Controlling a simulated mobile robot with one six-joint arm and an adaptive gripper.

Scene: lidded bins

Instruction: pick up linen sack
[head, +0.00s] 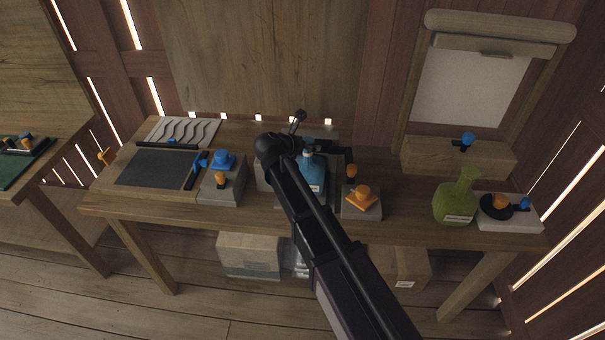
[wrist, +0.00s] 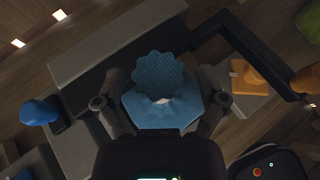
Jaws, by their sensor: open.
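A blue sack-like thing (head: 313,172) with a pinched neck, flared top and pale label stands at the middle of the workbench, partly hidden by my arm. In the wrist view the blue sack (wrist: 160,100) shows its ruffled top close up. My gripper (wrist: 162,88) is open, one finger on each side of it; whether they touch it I cannot tell. A green sack (head: 457,199) of similar shape, with a label, stands at the right of the bench. I cannot tell from the pictures which is linen.
Grey blocks with a blue knob (head: 223,160) and an orange knob (head: 362,195) flank the blue sack. A dark bar (wrist: 255,55) runs close to my gripper. A dark panel (head: 150,169) lies at left. Boxes (head: 248,255) stand under the bench.

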